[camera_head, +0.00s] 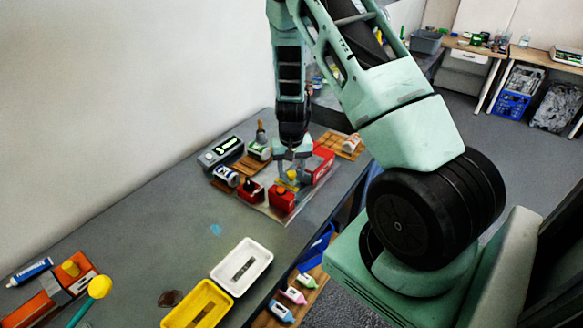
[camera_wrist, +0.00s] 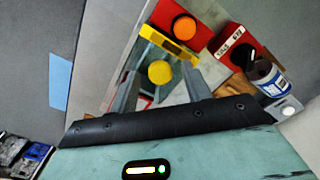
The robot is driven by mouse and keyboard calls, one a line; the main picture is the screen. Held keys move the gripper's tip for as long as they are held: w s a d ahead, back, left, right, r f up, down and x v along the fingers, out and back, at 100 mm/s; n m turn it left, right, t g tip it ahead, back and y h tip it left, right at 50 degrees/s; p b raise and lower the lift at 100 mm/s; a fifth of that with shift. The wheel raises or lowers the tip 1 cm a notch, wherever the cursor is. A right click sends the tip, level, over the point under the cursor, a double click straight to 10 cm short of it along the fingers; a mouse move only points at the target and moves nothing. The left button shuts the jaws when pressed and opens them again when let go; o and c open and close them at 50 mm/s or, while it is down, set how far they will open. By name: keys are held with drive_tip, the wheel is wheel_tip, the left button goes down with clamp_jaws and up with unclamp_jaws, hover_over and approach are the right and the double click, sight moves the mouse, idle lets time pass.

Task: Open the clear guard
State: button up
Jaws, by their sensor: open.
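In the wrist view, the clear guard looks like a see-through panel with a yellow edge strip (camera_wrist: 167,47). A round yellow knob (camera_wrist: 160,72) shows between the fingers of my gripper (camera_wrist: 163,62). The fingers are apart; I cannot tell whether they touch the knob or the panel. A red box with an orange button (camera_wrist: 184,27) lies just beyond the yellow strip. In the head view, my gripper (camera_head: 292,163) points down over the board at the back of the bench, above a small yellow part (camera_head: 289,180). The panel itself is hard to make out there.
A second red box (camera_wrist: 229,42) with a label and a blue-white can (camera_wrist: 268,78) stand to the right in the wrist view. In the head view, a white tray (camera_head: 263,250) and a yellow tray (camera_head: 222,299) sit nearer; the bench between is mostly clear.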

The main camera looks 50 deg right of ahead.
drive_tip(key=shift+f, duration=0.1)
clamp_jaws()
drive_tip(key=d+b, duration=0.1)
drive_tip(key=d, duration=0.2)
drive_tip(key=w+d+b, duration=0.1)
drive_tip(key=d, duration=0.2)
drive_tip(key=d+b, duration=0.1)
drive_tip(key=d, duration=0.3)
drive_tip(key=shift+w+d+f, duration=0.1)
drive_tip(key=shift+w, duration=0.15)
drive_tip(key=shift+d, duration=0.35)
unclamp_jaws()
wheel_tip(320, 180, up, 18)
drive_tip(key=b, duration=0.4)
drive_tip(key=shift+f, duration=0.15)
